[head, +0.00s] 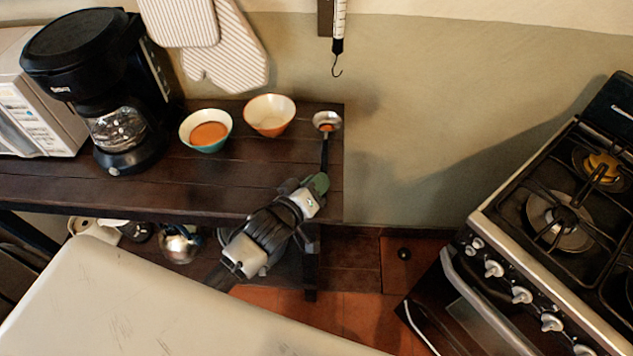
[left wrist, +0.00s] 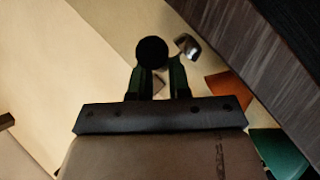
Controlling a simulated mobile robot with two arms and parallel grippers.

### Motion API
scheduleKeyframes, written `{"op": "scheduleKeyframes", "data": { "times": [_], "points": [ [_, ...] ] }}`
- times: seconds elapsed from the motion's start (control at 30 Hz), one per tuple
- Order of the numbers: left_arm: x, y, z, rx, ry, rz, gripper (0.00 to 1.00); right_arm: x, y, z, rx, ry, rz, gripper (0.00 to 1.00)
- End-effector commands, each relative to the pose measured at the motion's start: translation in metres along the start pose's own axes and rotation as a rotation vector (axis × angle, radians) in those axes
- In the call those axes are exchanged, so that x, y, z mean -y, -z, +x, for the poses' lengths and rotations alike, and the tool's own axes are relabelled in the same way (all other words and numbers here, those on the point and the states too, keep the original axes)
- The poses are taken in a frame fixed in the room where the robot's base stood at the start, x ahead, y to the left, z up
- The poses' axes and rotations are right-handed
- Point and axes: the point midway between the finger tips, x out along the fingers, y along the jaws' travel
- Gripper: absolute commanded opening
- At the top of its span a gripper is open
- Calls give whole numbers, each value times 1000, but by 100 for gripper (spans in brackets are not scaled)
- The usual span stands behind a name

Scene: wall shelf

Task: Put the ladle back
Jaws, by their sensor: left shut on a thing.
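The ladle (head: 325,150) has a dark handle and a shiny metal bowl, and shows over the right end of the dark wooden shelf. My left gripper (head: 319,184) has green fingertips and is shut on the handle's near end, with the bowl pointing away toward the wall. I cannot tell whether the ladle touches the shelf. In the left wrist view a round black end, likely of the handle, sits between the fingers (left wrist: 160,80), and the metal ladle bowl (left wrist: 188,45) shows beyond. My right gripper is not in view.
Two bowls, one teal outside (head: 206,131) and one orange (head: 269,115), stand left of the ladle on the shelf (head: 245,180). A coffee maker (head: 100,90) stands further left. A scale with a hook (head: 338,45) hangs on the wall. A stove (head: 550,230) is at right.

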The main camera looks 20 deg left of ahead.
Motion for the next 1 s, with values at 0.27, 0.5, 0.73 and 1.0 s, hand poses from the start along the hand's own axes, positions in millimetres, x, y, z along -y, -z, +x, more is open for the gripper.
{"op": "scheduleKeyframes", "data": {
  "times": [0.27, 0.5, 0.73, 1.0],
  "points": [
    [-1, 1, 0, -2, -2, 0, 0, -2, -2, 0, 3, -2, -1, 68],
    [1, -1, 0, -2, -2, 0, 0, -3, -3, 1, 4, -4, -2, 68],
    [4, -4, 1, -2, -2, 0, 0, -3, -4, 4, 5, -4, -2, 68],
    [10, -10, 2, 2, 2, -2, 0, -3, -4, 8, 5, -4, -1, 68]
  ]
}}
